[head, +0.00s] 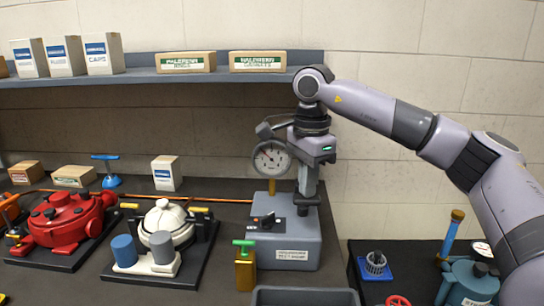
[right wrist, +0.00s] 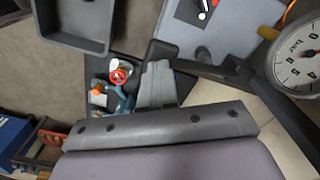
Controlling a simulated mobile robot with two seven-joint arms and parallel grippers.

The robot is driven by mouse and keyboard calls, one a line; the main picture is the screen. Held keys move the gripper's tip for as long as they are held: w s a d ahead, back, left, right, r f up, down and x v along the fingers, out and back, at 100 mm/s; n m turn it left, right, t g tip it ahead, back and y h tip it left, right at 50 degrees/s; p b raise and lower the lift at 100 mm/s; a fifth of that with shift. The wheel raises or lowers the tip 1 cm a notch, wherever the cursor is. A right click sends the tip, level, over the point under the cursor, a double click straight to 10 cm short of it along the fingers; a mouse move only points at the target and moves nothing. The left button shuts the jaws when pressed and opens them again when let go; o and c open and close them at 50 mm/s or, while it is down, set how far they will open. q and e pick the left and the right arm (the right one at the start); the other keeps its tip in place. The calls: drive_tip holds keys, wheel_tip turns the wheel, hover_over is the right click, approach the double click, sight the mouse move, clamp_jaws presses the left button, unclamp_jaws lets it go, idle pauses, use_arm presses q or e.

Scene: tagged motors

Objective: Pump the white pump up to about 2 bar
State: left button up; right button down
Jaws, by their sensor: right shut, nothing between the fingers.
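A round gauge (head: 271,158) is mounted on a post on the box; the gauge also shows in the right wrist view (right wrist: 305,62), marked bar. Its reading is too small to tell. My right gripper (head: 306,203) points down at the box's right rear, shut and empty. Whether it touches anything there cannot be told. My left gripper is out of view.
A red unit (head: 62,226) stands at the left. A dark tray (head: 306,297) and a brass-coloured block (head: 245,270) are in front of the box. A teal device (head: 470,284) stands at the right. A shelf (head: 140,77) with boxes runs behind, left of my right arm.

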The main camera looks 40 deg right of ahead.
idle(0.4)
drive_tip(key=shift+r, duration=2.55)
